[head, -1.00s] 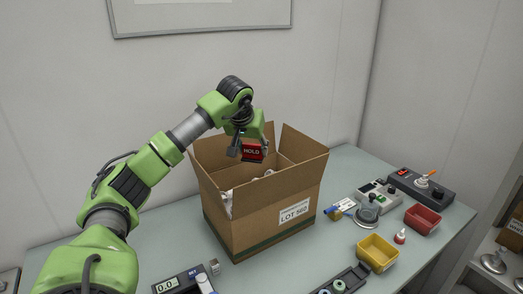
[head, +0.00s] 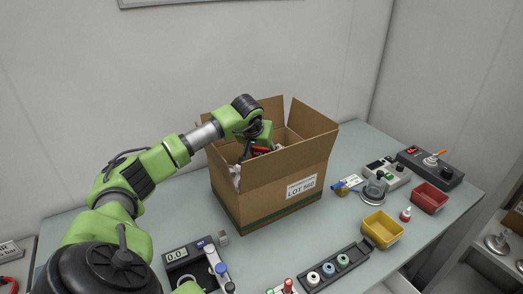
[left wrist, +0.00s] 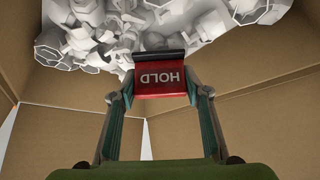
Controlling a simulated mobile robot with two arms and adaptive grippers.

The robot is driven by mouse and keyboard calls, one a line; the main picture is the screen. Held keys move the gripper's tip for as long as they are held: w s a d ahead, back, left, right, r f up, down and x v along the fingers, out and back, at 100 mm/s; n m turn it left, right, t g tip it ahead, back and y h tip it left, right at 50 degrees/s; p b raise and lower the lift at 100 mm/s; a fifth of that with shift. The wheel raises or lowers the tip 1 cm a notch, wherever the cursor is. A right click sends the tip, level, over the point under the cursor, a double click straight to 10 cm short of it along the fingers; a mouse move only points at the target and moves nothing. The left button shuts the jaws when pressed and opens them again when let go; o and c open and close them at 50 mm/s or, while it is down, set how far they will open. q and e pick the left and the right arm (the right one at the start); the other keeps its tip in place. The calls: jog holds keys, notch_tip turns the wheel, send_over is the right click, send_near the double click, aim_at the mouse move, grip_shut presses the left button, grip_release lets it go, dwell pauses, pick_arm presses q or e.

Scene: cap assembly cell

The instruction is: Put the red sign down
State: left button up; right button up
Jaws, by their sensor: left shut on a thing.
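The red sign (left wrist: 161,80) reads HOLD and sits between the two fingers of my left gripper (left wrist: 161,92) in the left wrist view, with a dark strip along its far edge. My left gripper is shut on it. In the head view the red sign (head: 261,149) shows partly inside the open cardboard box (head: 268,190) marked LOT 560, and my left gripper (head: 256,150) reaches down into the box opening. White parts (left wrist: 110,35) fill the box beyond the sign. I cannot tell whether the sign touches them. My right gripper is not in view.
The box's flaps stand up around the opening. To its right are a yellow bin (head: 381,230), a red bin (head: 429,198) and grey devices (head: 430,168). In front are a black tray with rings (head: 335,268) and a scale (head: 188,258). Table to the left of the box is clear.

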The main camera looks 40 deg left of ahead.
pick_arm(q)
jog(key=shift+f, duration=0.1)
jog(key=o, duration=1.1)
jog(key=shift+r, duration=0.2)
jog(key=shift+s+d+r, duration=0.1)
jog(key=shift+r, duration=0.15)
jog(key=b+v, duration=0.2)
jog(key=v, duration=0.9)
jog(key=shift+s+r, duration=0.1)
jog(key=shift+r, duration=0.05)
